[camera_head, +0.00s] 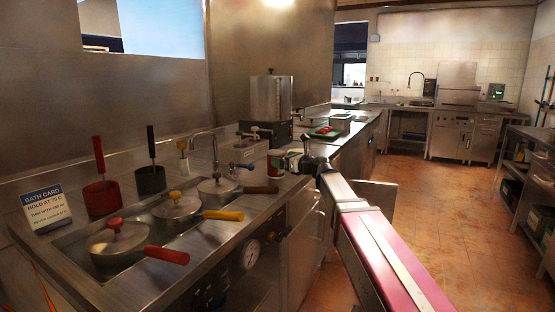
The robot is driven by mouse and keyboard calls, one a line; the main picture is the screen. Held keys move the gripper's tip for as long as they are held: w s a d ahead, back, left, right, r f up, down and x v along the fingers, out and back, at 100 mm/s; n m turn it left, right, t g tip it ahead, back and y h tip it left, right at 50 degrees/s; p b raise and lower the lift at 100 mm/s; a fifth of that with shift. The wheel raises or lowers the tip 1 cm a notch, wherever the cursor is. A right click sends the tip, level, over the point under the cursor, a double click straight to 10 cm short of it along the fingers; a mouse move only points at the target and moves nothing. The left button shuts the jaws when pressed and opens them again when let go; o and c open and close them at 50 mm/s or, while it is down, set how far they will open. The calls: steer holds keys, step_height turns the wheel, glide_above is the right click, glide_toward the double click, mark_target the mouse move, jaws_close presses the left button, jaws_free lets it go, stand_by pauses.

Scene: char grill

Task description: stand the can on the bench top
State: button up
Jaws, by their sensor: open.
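A small can (275,164), red with a pale and green part, shows at the back of the near steel bench top (275,203). It looks upright and seems to rest on the bench; its base is hard to make out. My gripper (291,159) is at the end of my arm, just right of the can. Its jaws are open and small in this view. I cannot tell whether they touch the can.
Lidded pots with red, yellow and brown handles (167,255) sit in the near bench. A steel urn (271,98) and a tray (323,132) are farther back. The tiled floor (440,215) at right is clear.

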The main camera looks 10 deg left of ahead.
steer(key=v, duration=0.7)
steer(key=shift+d, duration=0.2)
steer(key=shift+s, duration=0.15)
